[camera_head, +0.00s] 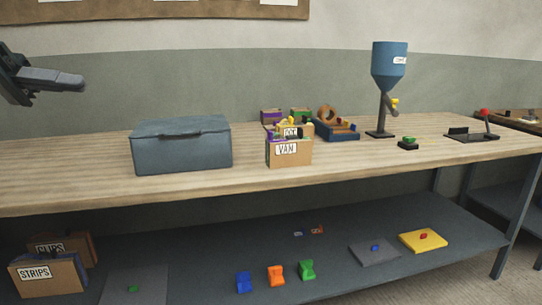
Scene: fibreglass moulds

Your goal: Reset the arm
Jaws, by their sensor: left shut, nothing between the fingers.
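My left gripper (70,78) is at the upper left of the head view, in the air above the left end of the table. It is shut, with nothing held, and points to the right. It is apart from everything on the table. My right gripper is not in the picture.
A wooden table (355,160) carries a closed grey box (180,150), a cardboard box labelled VAN (290,152) and a blue hopper (389,70) on a stand. The lower shelf (215,240) holds several small coloured parts, flat plates and a STRIPS box (50,283).

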